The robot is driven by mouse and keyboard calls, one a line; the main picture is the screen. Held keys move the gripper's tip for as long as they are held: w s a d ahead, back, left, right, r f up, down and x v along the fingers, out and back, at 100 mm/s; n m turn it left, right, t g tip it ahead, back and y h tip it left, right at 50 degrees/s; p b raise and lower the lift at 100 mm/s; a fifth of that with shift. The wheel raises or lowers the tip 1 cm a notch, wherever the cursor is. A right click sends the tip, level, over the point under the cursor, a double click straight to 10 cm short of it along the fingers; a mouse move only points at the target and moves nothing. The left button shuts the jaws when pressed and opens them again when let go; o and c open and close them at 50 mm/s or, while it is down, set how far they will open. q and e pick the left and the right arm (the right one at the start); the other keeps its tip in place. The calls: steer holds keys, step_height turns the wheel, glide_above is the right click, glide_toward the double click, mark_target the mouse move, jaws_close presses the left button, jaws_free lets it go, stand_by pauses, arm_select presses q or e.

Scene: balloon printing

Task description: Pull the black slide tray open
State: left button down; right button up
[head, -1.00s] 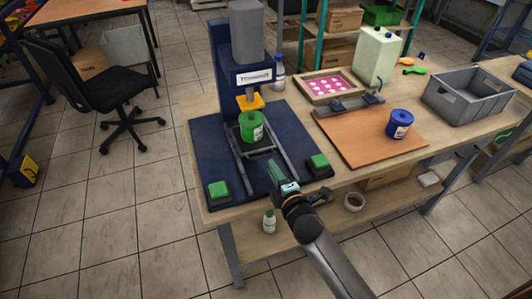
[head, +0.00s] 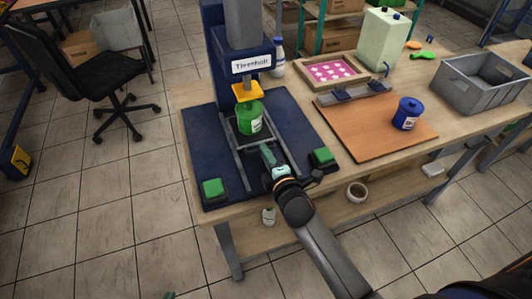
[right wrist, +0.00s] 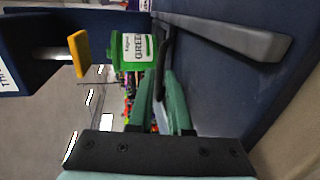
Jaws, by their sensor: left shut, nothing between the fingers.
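The black slide tray (head: 237,141) lies low between grey rails at the foot of the blue press (head: 240,65). A green can (head: 249,117) labelled GREEN stands on it under the yellow press head. My right gripper (head: 266,152) is at the tray's front end. In the right wrist view, a dark curved bar (right wrist: 164,55) runs toward the tips of my green fingers (right wrist: 162,82). A gap shows between the fingers, but I cannot tell whether they clamp the bar. Only a tip of my left gripper (head: 168,296) shows at the bottom edge, away from the press.
Green buttons (head: 214,189) and (head: 321,156) sit on either side of the tray on the blue base. A blue can (head: 407,113) stands on a brown board (head: 365,132). A grey crate (head: 480,85) is at the right. Floor is clear in front.

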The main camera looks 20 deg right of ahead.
jaws_close()
stand_by(1.1)
